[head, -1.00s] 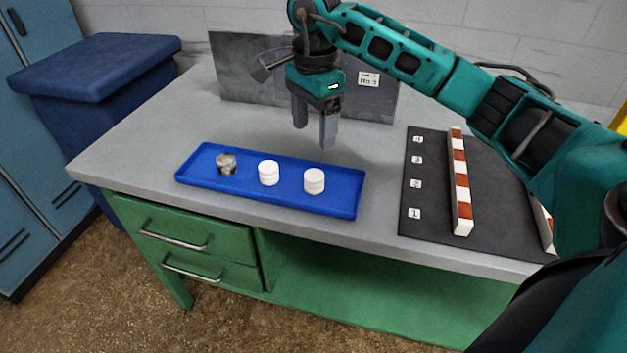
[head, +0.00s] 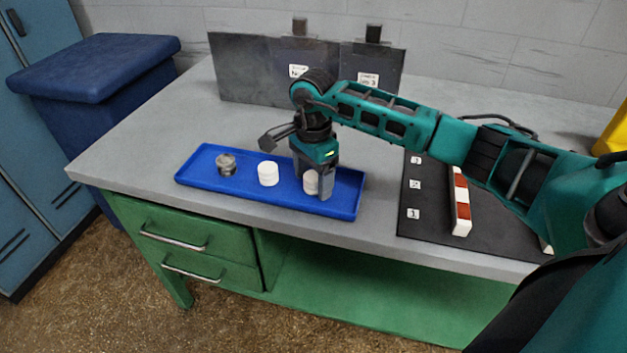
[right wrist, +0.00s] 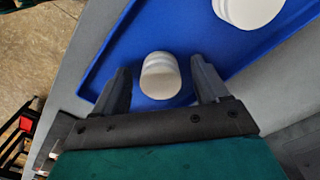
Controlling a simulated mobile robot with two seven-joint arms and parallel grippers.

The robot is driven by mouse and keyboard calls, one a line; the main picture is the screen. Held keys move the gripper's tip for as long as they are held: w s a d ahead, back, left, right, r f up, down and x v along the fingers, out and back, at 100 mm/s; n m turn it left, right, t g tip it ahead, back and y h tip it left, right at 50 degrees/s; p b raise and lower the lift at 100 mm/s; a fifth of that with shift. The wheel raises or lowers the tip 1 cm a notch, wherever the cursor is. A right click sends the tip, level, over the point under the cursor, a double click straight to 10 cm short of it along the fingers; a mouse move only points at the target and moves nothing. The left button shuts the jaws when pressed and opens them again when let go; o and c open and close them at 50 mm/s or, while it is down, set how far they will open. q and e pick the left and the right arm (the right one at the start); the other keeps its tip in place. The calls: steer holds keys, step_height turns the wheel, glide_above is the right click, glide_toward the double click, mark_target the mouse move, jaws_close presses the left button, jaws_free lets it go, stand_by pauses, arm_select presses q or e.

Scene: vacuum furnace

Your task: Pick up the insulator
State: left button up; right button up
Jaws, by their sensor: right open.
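Two white ribbed insulators stand upright in a blue tray (head: 222,192). One insulator (head: 268,174) is in the tray's middle. The other insulator (head: 311,183) is toward the tray's right end, partly hidden by my gripper. My right gripper (head: 312,188) is open and lowered over this right insulator. In the right wrist view, that insulator (right wrist: 160,75) sits between the two spread fingers, with a gap on both sides. The middle insulator (right wrist: 248,8) shows at the top edge there. My left gripper is not in view.
A grey metal part (head: 226,164) stands at the tray's left end. A black mat (head: 430,225) with numbered labels and a red-and-white bar (head: 460,205) lies to the right. Dark upright plates (head: 252,70) stand at the back. The grey tabletop (head: 150,140) left of the tray is clear.

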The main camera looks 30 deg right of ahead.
steer(key=shift+c, duration=0.4)
steer(key=c, duration=1.1)
steer(key=shift+r, duration=0.1)
